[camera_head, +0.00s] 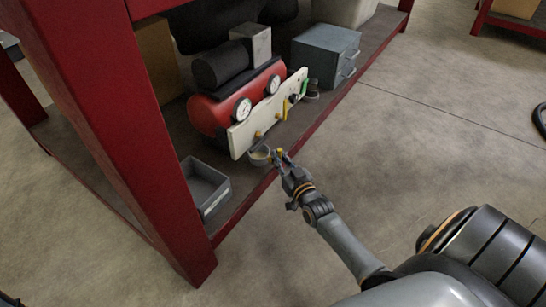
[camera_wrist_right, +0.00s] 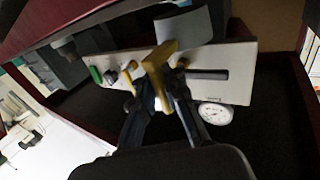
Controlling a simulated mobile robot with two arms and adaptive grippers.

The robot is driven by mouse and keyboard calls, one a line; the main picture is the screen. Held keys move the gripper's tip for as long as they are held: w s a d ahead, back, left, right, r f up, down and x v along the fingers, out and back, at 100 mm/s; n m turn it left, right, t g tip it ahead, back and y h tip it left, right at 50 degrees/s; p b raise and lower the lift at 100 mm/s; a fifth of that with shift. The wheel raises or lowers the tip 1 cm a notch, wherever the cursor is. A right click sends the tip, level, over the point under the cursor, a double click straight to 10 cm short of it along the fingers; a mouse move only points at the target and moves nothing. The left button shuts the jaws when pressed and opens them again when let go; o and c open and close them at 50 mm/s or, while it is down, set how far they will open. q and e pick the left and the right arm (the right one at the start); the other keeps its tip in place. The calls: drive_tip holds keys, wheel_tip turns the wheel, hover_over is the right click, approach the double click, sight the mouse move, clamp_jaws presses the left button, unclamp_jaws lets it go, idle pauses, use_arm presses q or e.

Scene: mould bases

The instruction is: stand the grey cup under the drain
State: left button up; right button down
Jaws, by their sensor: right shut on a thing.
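The grey cup (camera_head: 260,156) is a small round cup close to the lower left end of the pale valve panel (camera_head: 250,127). Its curved grey side also shows in the right wrist view (camera_wrist_right: 188,28). My right gripper (camera_head: 281,157) is at the cup's right side, shut on what looks like its yellow handle (camera_wrist_right: 160,62). A short dark drain pipe (camera_wrist_right: 207,75) sticks out from the panel. In the head view the cup is just below this pipe. I cannot tell whether its base touches the shelf. My left gripper is not in view.
A red tank (camera_head: 215,112) with gauges stands behind the panel. An open grey bin (camera_head: 217,197) is to the left on the shelf (camera_head: 240,190). A blue-grey box (camera_head: 325,52) is at the far right. A thick red post (camera_head: 120,140) stands at the left front.

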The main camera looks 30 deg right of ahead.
sight(265, 153)
drive_tip(key=w+b, duration=0.2)
drive_tip(key=w, duration=0.2)
drive_tip(key=shift+w+d+f+b, duration=0.15)
drive_tip(key=shift+d+b, duration=0.1)
drive_tip(key=shift+b, duration=0.15)
drive_tip(key=shift+f+b, duration=0.35)
drive_tip(key=shift+f, duration=0.15)
drive_tip(key=shift+f, duration=0.2)
drive_tip(key=c, duration=1.4)
unclamp_jaws()
